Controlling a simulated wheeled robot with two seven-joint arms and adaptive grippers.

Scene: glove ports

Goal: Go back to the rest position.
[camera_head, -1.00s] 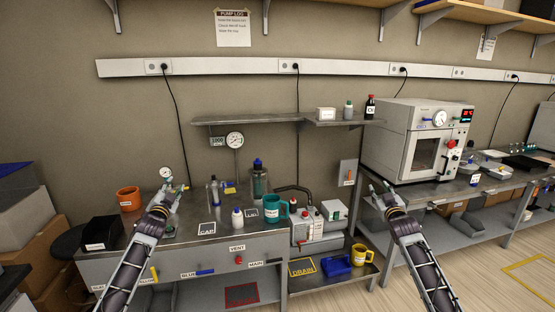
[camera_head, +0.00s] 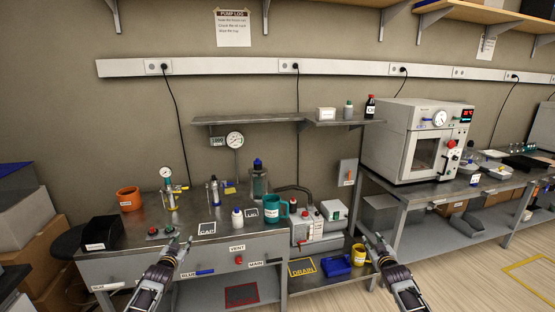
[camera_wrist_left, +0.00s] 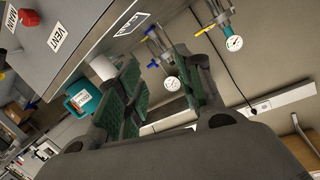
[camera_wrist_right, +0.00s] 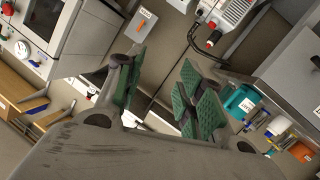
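My left gripper (camera_head: 178,243) hangs in front of the left bench's front edge, low in the head view. In the left wrist view (camera_wrist_left: 157,65) its green-padded fingers stand apart with nothing between them. My right gripper (camera_head: 374,240) is beside the yellow mug (camera_head: 358,254) in the head view, in front of the gap between the benches. In the right wrist view (camera_wrist_right: 162,62) its fingers are also apart and empty. Neither gripper visibly touches anything. My left forearm hides part of the bench's front panel.
The left bench (camera_head: 140,232) carries a gauge (camera_head: 166,173), bottles, an orange mug (camera_head: 129,198) and a teal mug (camera_head: 275,208). A pump (camera_head: 318,230) and blue tray (camera_head: 336,265) stand lower, right of it. A vacuum oven (camera_head: 415,140) stands on the right bench.

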